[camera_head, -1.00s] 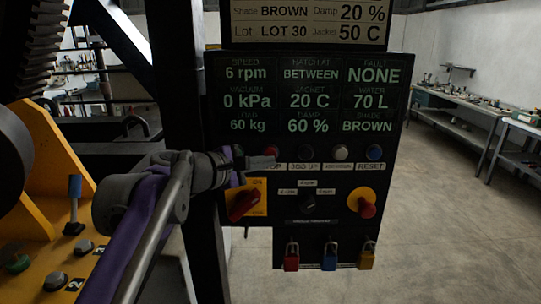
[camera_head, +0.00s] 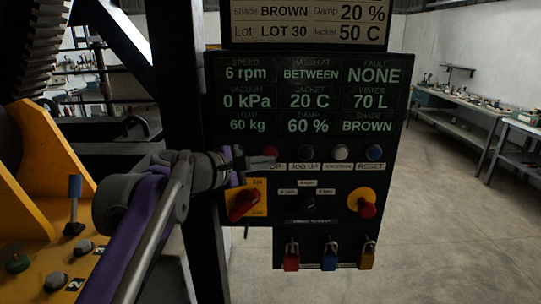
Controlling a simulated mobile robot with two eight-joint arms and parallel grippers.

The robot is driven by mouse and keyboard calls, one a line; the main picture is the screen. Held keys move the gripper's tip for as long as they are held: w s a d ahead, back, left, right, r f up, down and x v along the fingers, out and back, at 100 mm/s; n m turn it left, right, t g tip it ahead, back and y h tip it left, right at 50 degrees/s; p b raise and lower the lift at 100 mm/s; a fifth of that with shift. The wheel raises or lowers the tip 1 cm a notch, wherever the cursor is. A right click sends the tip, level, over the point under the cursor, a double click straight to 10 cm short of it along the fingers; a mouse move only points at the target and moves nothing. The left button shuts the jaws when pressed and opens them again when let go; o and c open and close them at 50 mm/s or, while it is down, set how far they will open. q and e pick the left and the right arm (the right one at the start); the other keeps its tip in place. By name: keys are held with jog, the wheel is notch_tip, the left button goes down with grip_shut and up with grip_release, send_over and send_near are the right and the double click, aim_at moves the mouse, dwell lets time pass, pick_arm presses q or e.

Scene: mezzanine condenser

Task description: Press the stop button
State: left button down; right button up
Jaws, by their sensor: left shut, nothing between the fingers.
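The control panel (camera_head: 345,237) stands ahead of me in the centre. Its red stop button (camera_head: 270,151) is at the left of the button row, partly behind my gripper's tip. The label under it is partly hidden, with only its last letters showing. My left gripper (camera_head: 266,161) comes in from the left and is shut and empty. Its tip lies over the lower edge of the red button in the picture. I cannot tell whether it touches the button. My right gripper is not in view.
A red rotary switch on a yellow plate (camera_head: 258,187) sits just below my gripper. A dark jog-up button (camera_head: 306,152), white button (camera_head: 341,152) and blue reset button (camera_head: 375,153) lie right. A yellow-and-red knob (camera_head: 363,203) and padlocks are lower. Open floor lies right.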

pick_arm(q)
jog(key=shift+w, duration=0.5)
jog(key=shift+s, duration=0.1)
jog(key=shift+w+p, duration=0.4)
jog(key=shift+w, duration=0.05)
dwell(0.4)
jog(key=shift+s, duration=0.9)
jog(key=shift+s, duration=2.45)
